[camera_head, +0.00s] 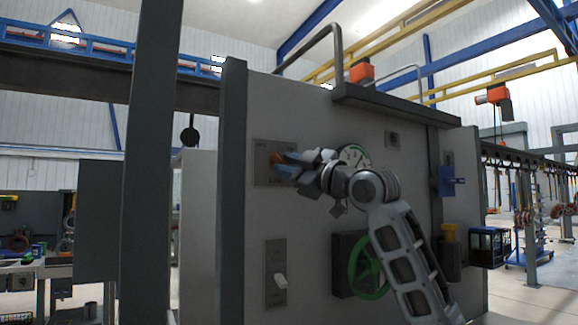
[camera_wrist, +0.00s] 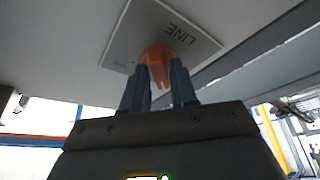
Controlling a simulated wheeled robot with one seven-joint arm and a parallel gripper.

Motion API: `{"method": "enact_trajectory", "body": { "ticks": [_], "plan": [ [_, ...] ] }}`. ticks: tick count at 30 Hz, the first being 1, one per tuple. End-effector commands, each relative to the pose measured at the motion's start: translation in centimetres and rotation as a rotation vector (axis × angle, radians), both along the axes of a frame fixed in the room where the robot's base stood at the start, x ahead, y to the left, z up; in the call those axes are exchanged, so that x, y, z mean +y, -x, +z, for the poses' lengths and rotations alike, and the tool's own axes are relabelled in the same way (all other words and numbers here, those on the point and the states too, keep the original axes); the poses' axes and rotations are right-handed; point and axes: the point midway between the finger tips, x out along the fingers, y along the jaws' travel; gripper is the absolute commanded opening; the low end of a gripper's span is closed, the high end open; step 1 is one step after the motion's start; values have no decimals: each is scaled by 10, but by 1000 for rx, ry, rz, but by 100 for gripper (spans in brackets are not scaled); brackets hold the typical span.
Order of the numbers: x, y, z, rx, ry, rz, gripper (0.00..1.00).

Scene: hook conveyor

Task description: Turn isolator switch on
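An orange rotary knob (camera_head: 275,159), which looks like the isolator switch, is on a grey plate (camera_head: 260,178) on the upright panel. In the wrist view the knob (camera_wrist: 160,55) shows on its plate (camera_wrist: 197,40), which is marked LINE. My gripper (camera_head: 287,158) is at the knob from the right. In the wrist view its two blue-grey fingers (camera_wrist: 161,86) stand apart, one on each side of the knob's grip. Whether they touch the knob cannot be made out. My gripper hides part of the plate in the head view.
A white toggle switch (camera_head: 280,281) is lower on the panel. A dial gauge (camera_head: 355,154) and a green handwheel (camera_head: 366,268) lie to the right, partly behind my arm. A blue handle (camera_head: 452,181) is farther right. A dark post (camera_head: 233,190) borders the panel on the left.

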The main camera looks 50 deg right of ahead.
Motion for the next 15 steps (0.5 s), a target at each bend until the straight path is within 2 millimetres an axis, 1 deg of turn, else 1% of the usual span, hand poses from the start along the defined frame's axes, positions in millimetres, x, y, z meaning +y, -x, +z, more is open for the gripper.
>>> {"method": "enact_trajectory", "body": {
  "ticks": [1, 8, 15],
  "plan": [
    [0, 0, 0, 0, 0, 0, 22],
    [0, 0, 0, 0, 0, 0, 0],
    [0, 0, 0, 0, -2, 1, 0]
  ]
}}
